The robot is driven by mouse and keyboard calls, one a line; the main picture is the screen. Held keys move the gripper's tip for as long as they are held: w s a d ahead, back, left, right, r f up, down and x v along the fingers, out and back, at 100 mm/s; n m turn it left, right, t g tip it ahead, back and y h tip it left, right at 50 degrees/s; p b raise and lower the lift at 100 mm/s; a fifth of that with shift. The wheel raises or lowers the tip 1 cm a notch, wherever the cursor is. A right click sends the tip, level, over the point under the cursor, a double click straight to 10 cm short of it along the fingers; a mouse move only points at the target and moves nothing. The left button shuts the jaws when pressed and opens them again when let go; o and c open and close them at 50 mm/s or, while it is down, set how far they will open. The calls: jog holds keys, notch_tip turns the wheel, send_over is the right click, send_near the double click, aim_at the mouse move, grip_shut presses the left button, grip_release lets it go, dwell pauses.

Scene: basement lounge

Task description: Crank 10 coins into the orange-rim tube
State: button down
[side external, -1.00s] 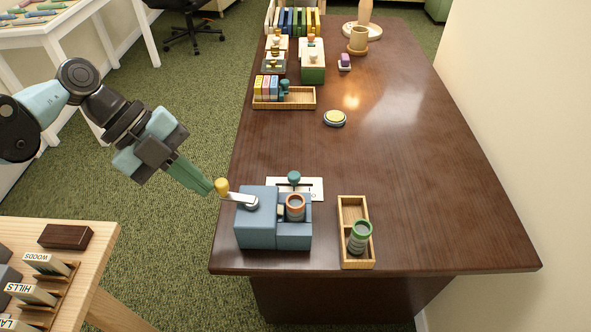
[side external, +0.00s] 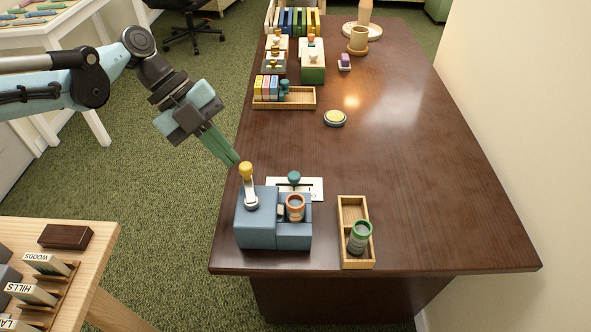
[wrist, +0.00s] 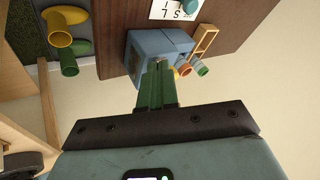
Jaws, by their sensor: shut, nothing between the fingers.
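The blue crank machine (side external: 257,231) stands near the table's front left corner; it also shows in the wrist view (wrist: 146,45). Its crank, with a yellow knob (side external: 246,168) on a pale arm, points toward the back. The orange-rim tube (side external: 295,207) stands upright in the machine's right part. Its inside is too small to count coins. My gripper (side external: 236,161) is shut and empty, its green fingertips at the left side of the yellow knob. I cannot tell whether they touch it. In the wrist view the shut fingers (wrist: 157,72) point at the machine.
A green-rim tube (side external: 359,237) leans in a wooden tray (side external: 343,212) right of the machine. A white card (side external: 314,186) with a teal knob (side external: 294,177) lies behind the machine. A round yellow-topped button (side external: 335,118) sits farther back. The table's middle is clear.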

jog(key=shift+w+d, duration=0.4)
jog(key=shift+d, duration=0.35)
jog(key=shift+d, duration=0.15)
